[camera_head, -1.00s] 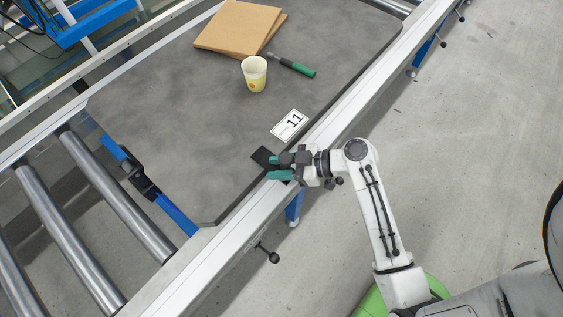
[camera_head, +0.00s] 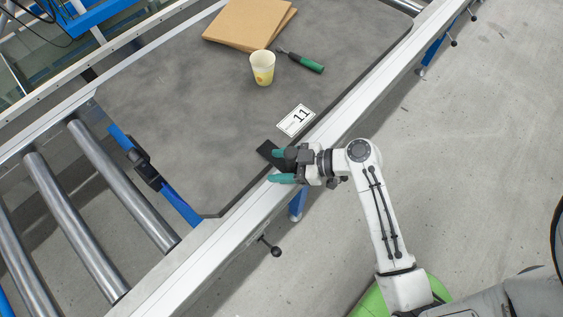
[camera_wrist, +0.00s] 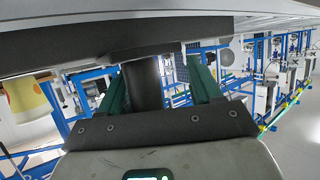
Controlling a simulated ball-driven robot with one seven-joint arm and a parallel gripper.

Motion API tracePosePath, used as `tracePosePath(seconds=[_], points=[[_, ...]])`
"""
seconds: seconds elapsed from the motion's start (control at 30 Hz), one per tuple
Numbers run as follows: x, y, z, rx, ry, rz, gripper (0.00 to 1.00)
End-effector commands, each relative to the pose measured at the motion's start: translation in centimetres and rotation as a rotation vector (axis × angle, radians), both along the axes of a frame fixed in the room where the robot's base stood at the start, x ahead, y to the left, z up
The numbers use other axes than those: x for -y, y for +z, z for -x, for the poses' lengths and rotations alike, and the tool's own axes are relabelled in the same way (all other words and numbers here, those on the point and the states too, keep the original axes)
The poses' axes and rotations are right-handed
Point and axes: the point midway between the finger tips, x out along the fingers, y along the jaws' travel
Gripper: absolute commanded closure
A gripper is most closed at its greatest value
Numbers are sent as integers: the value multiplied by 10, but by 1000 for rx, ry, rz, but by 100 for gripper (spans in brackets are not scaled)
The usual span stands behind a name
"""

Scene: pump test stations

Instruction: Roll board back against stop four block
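The board (camera_head: 190,120) is a large dark grey slab lying on the roller conveyor, with a white label "11" (camera_head: 296,120) near its front edge. A black tab (camera_head: 268,150) sticks out at that edge; a dark upright piece also shows between my fingers in the wrist view (camera_wrist: 143,85). My gripper (camera_head: 284,166) has its green fingers spread around the tab, with a visible gap at the right finger in the wrist view. A black block (camera_head: 143,170) on a blue crossbar sits close beside the board's left edge; I cannot tell if they touch. No stop number is readable.
On the board stand a yellow-white cup (camera_head: 262,68), a green-handled tool (camera_head: 305,63) and brown cardboard sheets (camera_head: 250,24). Bare steel rollers (camera_head: 120,185) lie to the left. The front rail (camera_head: 225,245) runs between my base and the board. The floor at right is clear.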

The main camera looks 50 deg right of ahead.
Motion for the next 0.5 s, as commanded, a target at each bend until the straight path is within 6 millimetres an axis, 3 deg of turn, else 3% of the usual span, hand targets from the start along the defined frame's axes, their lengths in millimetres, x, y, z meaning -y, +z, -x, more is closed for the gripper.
tracePosePath(seconds=[0.27,0.5], points=[[5,3,8,-1,4,-1,36],[30,21,42,0,0,1,36]])
